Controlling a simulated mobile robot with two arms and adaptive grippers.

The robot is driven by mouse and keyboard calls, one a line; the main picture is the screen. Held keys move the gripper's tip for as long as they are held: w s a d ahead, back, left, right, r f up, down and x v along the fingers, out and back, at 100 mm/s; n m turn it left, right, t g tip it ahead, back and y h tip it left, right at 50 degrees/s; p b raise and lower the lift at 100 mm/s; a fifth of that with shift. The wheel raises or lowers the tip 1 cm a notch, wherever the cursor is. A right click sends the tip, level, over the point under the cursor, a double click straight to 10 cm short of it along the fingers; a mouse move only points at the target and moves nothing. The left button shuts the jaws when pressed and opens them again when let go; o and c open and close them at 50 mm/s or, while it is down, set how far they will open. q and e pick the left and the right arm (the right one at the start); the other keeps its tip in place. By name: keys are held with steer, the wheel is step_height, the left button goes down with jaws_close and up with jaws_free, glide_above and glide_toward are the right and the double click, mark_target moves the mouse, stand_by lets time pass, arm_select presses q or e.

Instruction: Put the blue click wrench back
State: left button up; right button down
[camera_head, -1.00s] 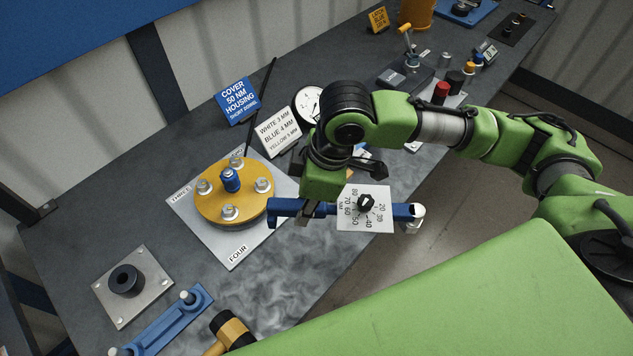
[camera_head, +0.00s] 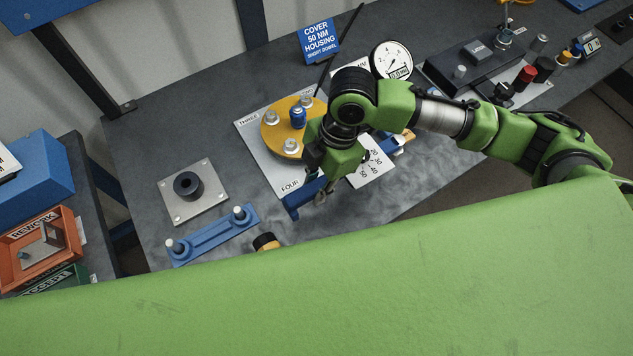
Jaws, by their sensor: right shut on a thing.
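My left gripper is not in view.
A black ring on a metal plate (camera_head: 176,202) stands behind the holder. A black-and-yellow mallet (camera_head: 266,242) lies right of the holder, partly hidden. A dial gauge (camera_head: 391,60) stands behind my right arm.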

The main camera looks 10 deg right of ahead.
steer(key=shift+r, duration=0.1)
steer(key=shift+a+r+p, duration=0.1)
steer(key=shift+p, duration=0.35)
steer(key=shift+w+d+f+b+x, duration=0.1)
steer(key=shift+d+b+x, duration=0.2)
steer(key=shift+b+x, duration=0.8)
steer(key=shift+w+d+f+b+x, duration=0.1)
steer(key=shift+d+b+x, duration=0.25)
steer(key=shift+x, duration=1.4)
steer(key=shift+w+d+f+b+x, duration=0.1)
steer(key=shift+d+b+x, duration=0.2)
steer(key=shift+b+x, duration=0.8)
steer(key=shift+f+p, duration=0.3)
steer(key=shift+f, duration=0.15)
steer(key=c, duration=1.8)
jaws_free()
steer(key=shift+o, duration=0.2)
steer(key=shift+s, duration=0.1)
steer(key=v, duration=1.2)
